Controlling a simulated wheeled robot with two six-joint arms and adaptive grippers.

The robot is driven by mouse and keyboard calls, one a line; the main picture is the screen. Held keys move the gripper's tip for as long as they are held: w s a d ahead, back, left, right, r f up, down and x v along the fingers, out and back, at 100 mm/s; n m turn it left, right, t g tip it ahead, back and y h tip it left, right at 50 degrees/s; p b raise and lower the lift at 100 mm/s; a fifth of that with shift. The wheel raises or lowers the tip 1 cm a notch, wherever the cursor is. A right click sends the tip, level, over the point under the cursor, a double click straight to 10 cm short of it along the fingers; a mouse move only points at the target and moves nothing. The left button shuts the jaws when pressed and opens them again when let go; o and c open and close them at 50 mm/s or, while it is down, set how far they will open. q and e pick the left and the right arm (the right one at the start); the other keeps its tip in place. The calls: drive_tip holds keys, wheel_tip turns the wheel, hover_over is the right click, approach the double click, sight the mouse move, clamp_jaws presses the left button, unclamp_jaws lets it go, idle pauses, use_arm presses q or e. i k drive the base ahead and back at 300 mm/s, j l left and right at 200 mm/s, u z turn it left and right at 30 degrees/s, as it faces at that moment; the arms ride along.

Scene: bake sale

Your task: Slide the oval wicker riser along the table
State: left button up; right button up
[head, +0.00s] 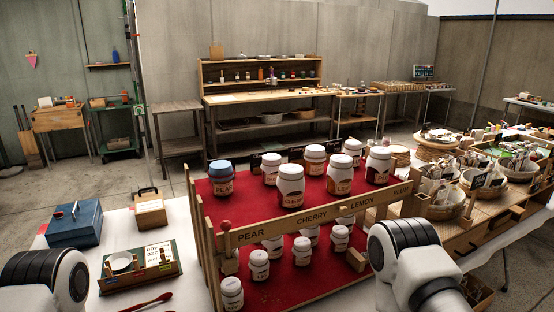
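Several wicker pieces show on the wooden table at the right. A tan, oval-looking wicker piece (428,154) stands near the back of that group with small items on top. It may be the oval wicker riser, but I cannot tell for sure at this size. A smaller round wicker piece (400,152) is left of it, partly behind the jars. My two arms enter at the bottom left and bottom right, but only their white and black links show. Neither gripper is in view.
A red tiered jar stand (239,205) with a wooden front rail fills the middle. Filled wicker baskets (442,211) crowd the right table. A blue box (75,226) and a green-and-wood tray (158,276) sit on the white table at left. A red spoon (150,302) lies in front.

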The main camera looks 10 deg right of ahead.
sight(403, 154)
drive_tip(key=i+l+u, duration=0.25)
drive_tip(key=l, duration=3.25)
drive_tip(key=i+l+u, duration=0.1)
drive_tip(key=l+u, duration=0.2)
drive_tip(key=l, duration=3.25)
